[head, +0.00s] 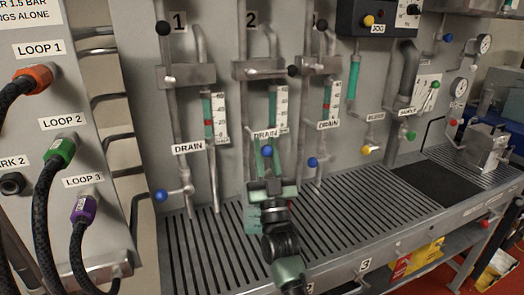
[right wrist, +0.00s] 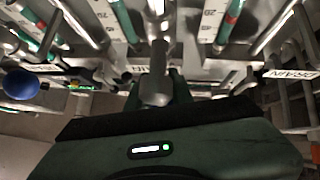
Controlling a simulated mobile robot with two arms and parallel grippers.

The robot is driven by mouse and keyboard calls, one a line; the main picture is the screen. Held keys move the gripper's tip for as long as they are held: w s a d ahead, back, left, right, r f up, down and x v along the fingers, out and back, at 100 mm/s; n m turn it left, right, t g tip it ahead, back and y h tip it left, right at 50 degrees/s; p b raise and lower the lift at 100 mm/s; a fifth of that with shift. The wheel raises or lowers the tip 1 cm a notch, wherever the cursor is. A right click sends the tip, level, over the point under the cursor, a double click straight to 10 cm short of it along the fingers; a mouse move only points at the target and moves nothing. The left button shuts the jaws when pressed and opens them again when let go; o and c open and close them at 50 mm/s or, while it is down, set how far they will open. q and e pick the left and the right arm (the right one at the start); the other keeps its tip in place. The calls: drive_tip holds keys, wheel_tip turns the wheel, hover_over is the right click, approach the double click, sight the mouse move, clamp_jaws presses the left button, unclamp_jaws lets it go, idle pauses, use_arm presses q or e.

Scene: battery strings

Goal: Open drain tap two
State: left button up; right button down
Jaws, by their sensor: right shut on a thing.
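Drain tap two is under the number 2 column; its blue knob (head: 267,151) shows just above my right gripper. My right gripper (head: 266,168) reaches up from the front edge over the slatted tray and is shut on the tap's handle. In the right wrist view a grey metal tap part (right wrist: 157,88) stands between the dark green fingers; the exact grip contact is hidden. The tap's spout and lower pipe are mostly hidden behind my gripper. My left gripper is not in view.
Blue-knobbed drain taps stand to the left (head: 161,196) and right (head: 312,162) of tap two. The slatted tray (head: 340,215) below is clear. Loop hoses (head: 60,180) hang at the left. In the right wrist view a blue knob (right wrist: 22,83) is off to the left.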

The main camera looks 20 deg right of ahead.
sight(267, 165)
drive_tip(key=shift+m+h, duration=0.4)
drive_tip(key=shift+m, duration=0.1)
drive_tip(key=c, duration=1.5)
unclamp_jaws()
drive_tip(key=b+v, duration=0.1)
drive_tip(key=v, duration=0.7)
drive_tip(key=shift+r+b, duration=0.15)
drive_tip(key=shift+b, duration=0.25)
